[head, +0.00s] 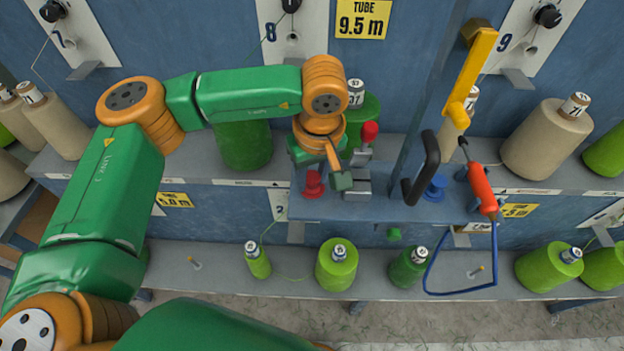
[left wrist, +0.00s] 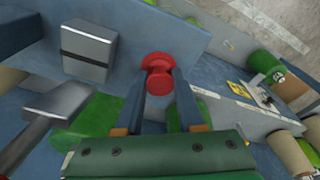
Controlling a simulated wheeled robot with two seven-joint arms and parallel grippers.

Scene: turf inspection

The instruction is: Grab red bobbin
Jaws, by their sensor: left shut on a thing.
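The red bobbin (head: 313,184) is a small flanged spool at the left end of a blue shelf (head: 385,208) in the head view. In the left wrist view the red bobbin (left wrist: 158,76) sits between the tips of my two fingers. My left gripper (head: 324,178) reaches down to it from above, and it shows in the left wrist view (left wrist: 160,95) shut on the bobbin. Part of the bobbin is hidden by the fingers. I cannot tell whether it touches the shelf. My right gripper is not in view.
Grey metal blocks (head: 357,186) and a red-knobbed lever (head: 369,133) stand close right of the gripper. A blue bobbin (head: 435,188), a black handle (head: 421,170) and a red-handled tool (head: 481,188) with a blue cord are farther right. Yarn cones (head: 338,264) line the lower rack.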

